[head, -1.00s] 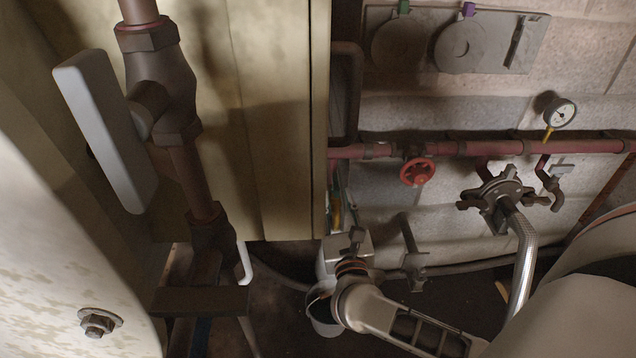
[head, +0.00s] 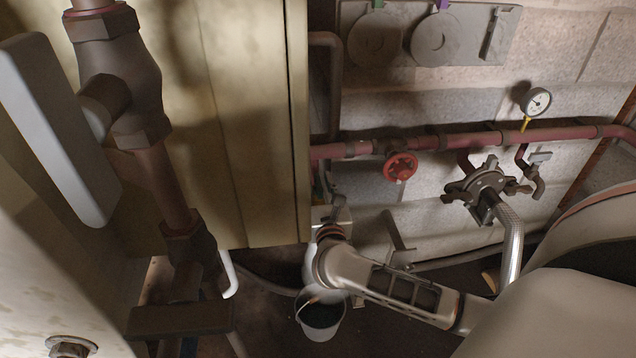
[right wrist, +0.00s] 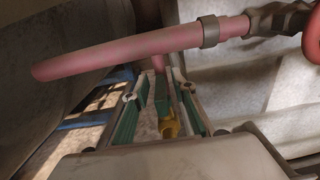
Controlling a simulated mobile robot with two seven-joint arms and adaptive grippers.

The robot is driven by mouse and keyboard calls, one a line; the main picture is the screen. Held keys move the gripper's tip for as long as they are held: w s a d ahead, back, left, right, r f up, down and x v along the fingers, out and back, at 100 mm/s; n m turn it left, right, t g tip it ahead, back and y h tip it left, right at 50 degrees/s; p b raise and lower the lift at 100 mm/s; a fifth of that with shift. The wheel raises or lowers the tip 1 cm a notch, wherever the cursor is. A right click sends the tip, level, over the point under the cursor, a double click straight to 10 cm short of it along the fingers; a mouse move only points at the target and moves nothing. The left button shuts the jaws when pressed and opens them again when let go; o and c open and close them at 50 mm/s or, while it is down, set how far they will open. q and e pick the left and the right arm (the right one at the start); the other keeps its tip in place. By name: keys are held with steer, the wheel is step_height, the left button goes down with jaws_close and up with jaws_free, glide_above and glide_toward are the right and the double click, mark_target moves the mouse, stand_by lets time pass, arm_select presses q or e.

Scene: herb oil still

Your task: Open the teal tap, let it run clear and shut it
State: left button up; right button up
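In the right wrist view a teal piece (right wrist: 161,92), likely the tap's lever, shows above a yellow brass-coloured body (right wrist: 169,124). It sits under a short stub of the red pipe (right wrist: 140,52). My right gripper (right wrist: 160,80) has its fingers apart, one on each side of the teal piece; I see no clear contact. In the head view my right gripper (head: 328,214) is small and partly hidden beside the cabinet's edge, and the tap cannot be made out there. A grey bucket (head: 321,326) stands on the floor below. My left gripper is not in view.
The red pipe (head: 450,140) runs along the wall with a red handwheel (head: 401,167), a gauge (head: 537,101) and another tap with a grey lever (head: 538,172). A cream cabinet (head: 240,130) and a thick pipe with a white lever (head: 58,130) stand left.

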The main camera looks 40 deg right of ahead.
jaws_close()
